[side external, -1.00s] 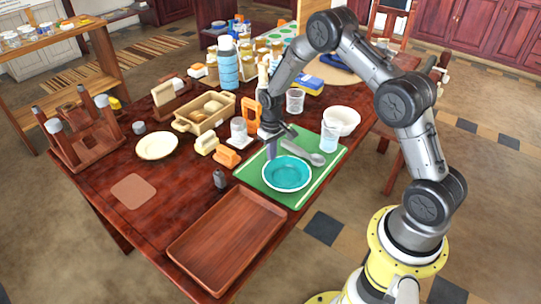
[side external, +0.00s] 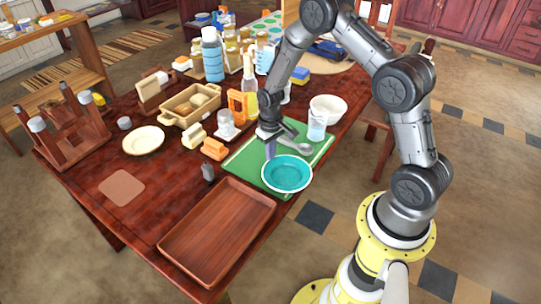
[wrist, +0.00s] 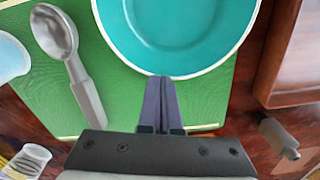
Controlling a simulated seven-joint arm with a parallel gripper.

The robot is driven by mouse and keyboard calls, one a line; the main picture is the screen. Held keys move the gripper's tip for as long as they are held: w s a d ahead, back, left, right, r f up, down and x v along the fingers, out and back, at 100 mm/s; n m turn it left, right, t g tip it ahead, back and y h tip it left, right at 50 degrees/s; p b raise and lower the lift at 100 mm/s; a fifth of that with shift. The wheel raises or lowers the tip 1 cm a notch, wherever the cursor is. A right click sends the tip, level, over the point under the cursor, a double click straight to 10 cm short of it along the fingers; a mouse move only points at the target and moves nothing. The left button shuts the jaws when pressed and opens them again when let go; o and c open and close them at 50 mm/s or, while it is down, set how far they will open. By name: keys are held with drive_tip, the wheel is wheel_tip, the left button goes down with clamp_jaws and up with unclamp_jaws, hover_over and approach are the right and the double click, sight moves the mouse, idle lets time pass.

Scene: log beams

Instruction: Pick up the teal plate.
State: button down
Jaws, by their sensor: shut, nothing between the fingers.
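The teal plate (side external: 287,174) is a shallow round dish with a pale rim. It lies on the green board (side external: 240,162) near the table's right edge. In the wrist view the plate (wrist: 172,30) fills the top middle, its far side cut off by the frame. My gripper (side external: 270,153) is at the plate's rear left rim in the side view. In the wrist view the gripper fingers (wrist: 160,82) are together, empty, with their tips at the plate's near rim. I cannot tell whether they touch it.
A grey spoon (wrist: 72,65) lies on the board beside the plate. A clear cup (side external: 317,125) and a white bowl (side external: 328,108) stand behind it. A brown wooden tray (side external: 218,235) is in front.

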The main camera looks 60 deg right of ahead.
sight(262, 157)
drive_tip(key=w, duration=0.2)
drive_tip(key=w+d, duration=0.1)
drive_tip(key=w, duration=0.1)
drive_tip(key=shift+r, duration=0.3)
wheel_tip(262, 157, up, 8)
drive_tip(key=shift+r, duration=0.25)
drive_tip(key=c, duration=1.5)
unclamp_jaws()
drive_tip(key=shift+s+a+r, duration=0.1)
drive_tip(key=shift+s+r, duration=0.05)
drive_tip(key=shift+r, duration=0.1)
drive_tip(key=shift+o, duration=1.2)
drive_tip(key=shift+r, duration=0.2)
